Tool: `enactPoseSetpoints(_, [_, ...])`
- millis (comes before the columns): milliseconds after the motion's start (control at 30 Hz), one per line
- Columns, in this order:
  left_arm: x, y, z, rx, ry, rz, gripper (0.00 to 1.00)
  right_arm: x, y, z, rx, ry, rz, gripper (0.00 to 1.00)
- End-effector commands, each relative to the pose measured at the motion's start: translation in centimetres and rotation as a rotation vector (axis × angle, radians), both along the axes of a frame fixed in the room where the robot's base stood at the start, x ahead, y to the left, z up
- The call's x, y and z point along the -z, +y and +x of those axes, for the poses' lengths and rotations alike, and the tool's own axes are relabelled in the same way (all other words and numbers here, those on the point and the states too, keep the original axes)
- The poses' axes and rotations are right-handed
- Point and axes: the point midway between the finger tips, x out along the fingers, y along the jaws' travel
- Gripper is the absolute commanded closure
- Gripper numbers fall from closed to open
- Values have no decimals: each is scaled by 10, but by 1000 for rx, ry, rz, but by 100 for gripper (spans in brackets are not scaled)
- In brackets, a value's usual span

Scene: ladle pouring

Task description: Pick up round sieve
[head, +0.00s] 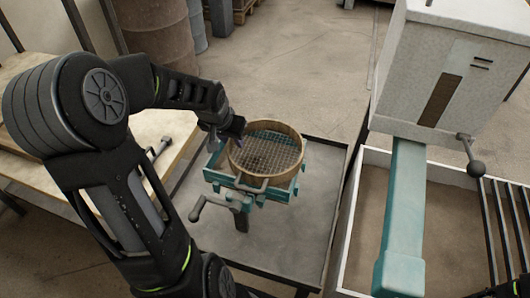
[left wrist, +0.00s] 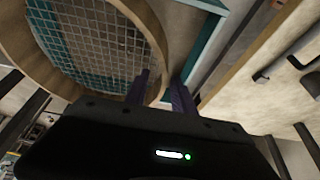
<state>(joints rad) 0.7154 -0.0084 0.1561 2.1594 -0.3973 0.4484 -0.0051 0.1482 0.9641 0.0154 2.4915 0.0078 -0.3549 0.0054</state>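The round sieve (head: 266,152) has a pale wooden rim and a wire mesh. It rests on a teal stand (head: 222,180) in the middle of the head view, with a small handle at its front. My left gripper (head: 235,132) is at the sieve's left rim. In the left wrist view, the sieve (left wrist: 95,35) fills the upper left. The fingers of my left gripper (left wrist: 162,92) are apart, one on the mesh side of the rim and one outside it. Whether either finger touches the rim is unclear.
The stand is on a grey tray table (head: 290,240). A sand-filled box (head: 345,225) with a teal beam (head: 403,210) and a white machine (head: 450,75) are at right. A wooden workbench (head: 165,128) is at left. Barrels (head: 155,35) stand behind.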

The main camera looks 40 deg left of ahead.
Motion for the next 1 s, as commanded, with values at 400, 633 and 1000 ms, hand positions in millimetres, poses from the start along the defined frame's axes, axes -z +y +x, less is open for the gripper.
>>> enactPoseSetpoints(400, [1,0,0,-1,-1,1,69,0,0,0,0,0,0,67])
enactPoseSetpoints(633, [0,0,0,-1,-1,1,73,0,0,0,0,0,0,67])
enactPoseSetpoints(1000, [0,0,0,-1,-1,1,100,0,0,0,0,0,0,67])
